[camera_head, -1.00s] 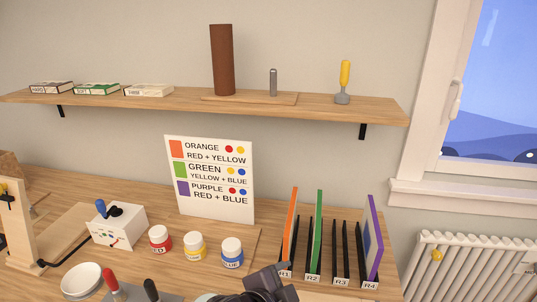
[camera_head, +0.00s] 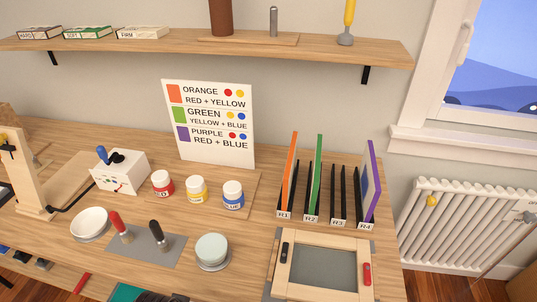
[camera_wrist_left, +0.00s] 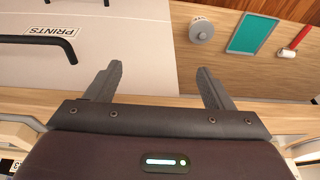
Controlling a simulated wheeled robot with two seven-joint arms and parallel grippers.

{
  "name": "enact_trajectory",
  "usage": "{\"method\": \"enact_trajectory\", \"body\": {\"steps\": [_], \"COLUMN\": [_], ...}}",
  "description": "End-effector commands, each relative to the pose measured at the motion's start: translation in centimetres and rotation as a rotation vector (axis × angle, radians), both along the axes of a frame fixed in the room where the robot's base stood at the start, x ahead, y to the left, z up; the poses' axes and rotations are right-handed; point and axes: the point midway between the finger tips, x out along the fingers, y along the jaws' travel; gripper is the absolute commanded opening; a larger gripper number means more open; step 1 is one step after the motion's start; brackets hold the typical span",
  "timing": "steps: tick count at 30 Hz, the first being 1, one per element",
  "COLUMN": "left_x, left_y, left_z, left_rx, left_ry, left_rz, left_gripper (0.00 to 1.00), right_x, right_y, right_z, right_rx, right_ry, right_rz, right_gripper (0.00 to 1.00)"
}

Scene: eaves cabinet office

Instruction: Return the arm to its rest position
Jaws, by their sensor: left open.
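My left gripper (camera_wrist_left: 160,88) is in the left wrist view, with its two dark fingers spread wide and nothing between them. Beyond the fingers are a pale front labelled PRINTS (camera_wrist_left: 50,30) with black handles and a wooden surface. In the head view a dark shape shows at the bottom edge, too cut off to tell whether it is part of my arm. My right gripper is in neither view.
The worktop (camera_head: 75,258) holds red, yellow and blue jars (camera_head: 197,190), a rack with upright orange, green and purple panels (camera_head: 317,175), and a wooden frame (camera_head: 322,238). A shelf (camera_head: 200,45) runs above. The wrist view shows a teal pad (camera_wrist_left: 258,33) and a red-handled tool (camera_wrist_left: 300,37).

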Motion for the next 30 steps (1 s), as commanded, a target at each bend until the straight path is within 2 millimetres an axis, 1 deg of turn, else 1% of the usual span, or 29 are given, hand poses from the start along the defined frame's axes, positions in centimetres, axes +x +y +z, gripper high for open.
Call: {"method": "enact_trajectory", "body": {"steps": [1, 2, 5, 6, 8, 9, 11, 12, 14, 15, 17, 18, 20, 21, 24, 27, 30], "left_x": [0.0, 0.1, -0.2, -0.4, -1.1, -1.7, -3.0, -4.0, -5.8, -7.1, -9.3, -11.0, -13.4, -15.0, -18.6, -21.3, -22.8], "left_y": [0.0, -0.1, -0.1, -0.1, 0.0, 0.1, 0.2, 0.4, 0.6, 0.8, 1.2, 1.4, 1.9, 2.2, 2.9, 3.4, 3.7], "left_z": [-1.9, -3.1, -7.6, -9.6, -13.1, -15.5, -19.1, -21.4, -24.6, -26.6, -29.4, -31.2, -33.4, -34.7, -36.9, -38.2, -38.8], "left_rx": [0.002, 0.001, 0.002, 0.003, 0.004, 0.005, 0.006, 0.008, 0.009, 0.010, 0.011, 0.013, 0.014, 0.016, 0.019, 0.021, 0.021], "left_ry": [0.012, 0.015, 0.032, 0.041, 0.052, 0.063, 0.076, 0.086, 0.100, 0.109, 0.123, 0.133, 0.144, 0.151, 0.167, 0.176, 0.180], "left_rz": [-0.002, -0.003, -0.006, -0.008, -0.010, -0.012, -0.015, -0.017, -0.020, -0.022, -0.026, -0.028, -0.031, -0.032, -0.036, -0.040, -0.042], "left_gripper": [0.75, 0.75, 0.75, 0.75, 0.75, 0.75, 0.75, 0.75, 0.75, 0.75, 0.75, 0.75, 0.75, 0.75, 0.75, 0.75, 0.75], "right_x": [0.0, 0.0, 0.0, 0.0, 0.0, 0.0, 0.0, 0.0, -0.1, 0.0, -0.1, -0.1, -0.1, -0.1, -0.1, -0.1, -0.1], "right_y": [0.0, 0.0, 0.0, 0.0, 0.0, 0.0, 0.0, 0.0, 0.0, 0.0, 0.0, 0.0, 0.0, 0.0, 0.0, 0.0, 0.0], "right_z": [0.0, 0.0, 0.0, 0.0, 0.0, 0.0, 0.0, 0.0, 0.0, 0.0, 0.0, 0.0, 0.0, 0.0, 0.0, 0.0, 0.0], "right_rx": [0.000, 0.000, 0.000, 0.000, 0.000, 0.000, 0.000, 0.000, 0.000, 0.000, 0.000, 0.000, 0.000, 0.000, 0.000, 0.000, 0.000], "right_ry": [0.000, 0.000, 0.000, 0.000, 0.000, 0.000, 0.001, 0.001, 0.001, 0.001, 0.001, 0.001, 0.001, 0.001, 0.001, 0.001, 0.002], "right_rz": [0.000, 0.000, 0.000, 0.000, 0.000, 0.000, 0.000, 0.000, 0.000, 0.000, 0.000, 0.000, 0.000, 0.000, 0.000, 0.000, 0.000], "right_gripper": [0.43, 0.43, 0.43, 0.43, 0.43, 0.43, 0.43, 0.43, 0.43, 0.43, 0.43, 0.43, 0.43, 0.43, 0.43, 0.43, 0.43]}}
